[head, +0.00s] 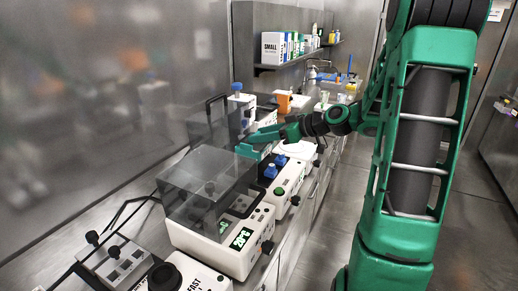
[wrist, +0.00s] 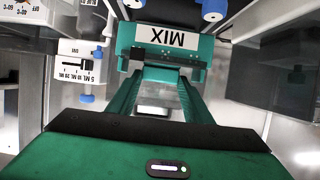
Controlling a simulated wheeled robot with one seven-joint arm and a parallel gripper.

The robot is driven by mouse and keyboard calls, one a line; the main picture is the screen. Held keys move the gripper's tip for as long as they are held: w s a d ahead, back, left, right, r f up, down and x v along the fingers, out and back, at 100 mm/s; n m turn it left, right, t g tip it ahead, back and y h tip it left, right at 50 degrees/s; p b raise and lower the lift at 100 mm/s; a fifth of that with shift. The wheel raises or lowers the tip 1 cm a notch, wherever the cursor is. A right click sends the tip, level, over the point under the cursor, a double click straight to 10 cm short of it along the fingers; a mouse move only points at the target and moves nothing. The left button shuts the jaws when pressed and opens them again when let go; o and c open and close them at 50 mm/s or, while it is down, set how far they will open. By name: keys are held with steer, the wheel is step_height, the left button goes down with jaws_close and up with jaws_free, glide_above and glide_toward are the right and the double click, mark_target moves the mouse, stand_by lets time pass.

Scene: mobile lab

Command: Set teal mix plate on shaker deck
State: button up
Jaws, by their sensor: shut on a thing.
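The teal plate (wrist: 165,50) with a white MIX label is in the wrist view, upside down as I see it. My gripper (wrist: 163,75) is shut on the plate's near edge. In the head view my gripper (head: 262,139) reaches left over the bench with the teal plate (head: 247,151) at its tip, above the instruments. A white instrument with blue knobs (head: 287,184) is just below and right of the plate; it may be the shaker, but its deck is not clearly seen. In the wrist view, blue knobs (wrist: 212,10) show beyond the plate.
A white instrument with a clear smoky lid (head: 208,180) and a green display stands in front. Another lidded box (head: 212,122) is behind, by the wall. A blue-capped bottle (head: 237,89) and an orange item (head: 284,102) stand farther back. A shelf (head: 300,56) holds boxes.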

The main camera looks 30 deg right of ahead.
mark_target(268, 145)
steer(key=shift+s+d+f, duration=0.15)
steer(key=shift+f, duration=1.85)
steer(key=shift+f, duration=0.15)
steer(key=o, duration=1.4)
